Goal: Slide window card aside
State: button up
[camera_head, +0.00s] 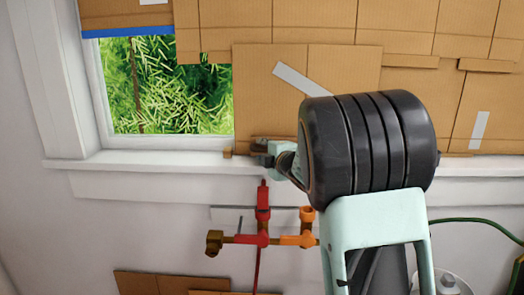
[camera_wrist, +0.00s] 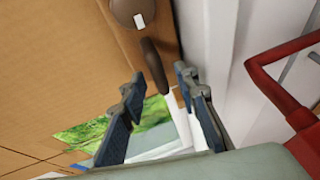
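A brown cardboard window card (camera_head: 262,95) covers the right part of the window, with green foliage (camera_head: 160,85) showing to its left. The card's face also fills the left of the wrist view (camera_wrist: 50,60). My gripper (camera_head: 262,149) is at the card's lower edge, just above the sill. In the wrist view the fingers of my gripper (camera_wrist: 158,77) are open, with a dark brown handle (camera_wrist: 153,65) at the gap between the fingertips. I cannot tell whether they touch it. A round brown piece with a white mark (camera_wrist: 128,10) lies beyond the handle.
The white window sill (camera_head: 150,160) runs below the card. Red and orange pipe fittings (camera_head: 263,215) stand out from the wall under my gripper; red pipework (camera_wrist: 285,100) is close at the right in the wrist view. More cardboard (camera_head: 410,110) covers the wall to the right.

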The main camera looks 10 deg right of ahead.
jog(key=shift+w, duration=0.2)
grip_shut()
dwell(0.5)
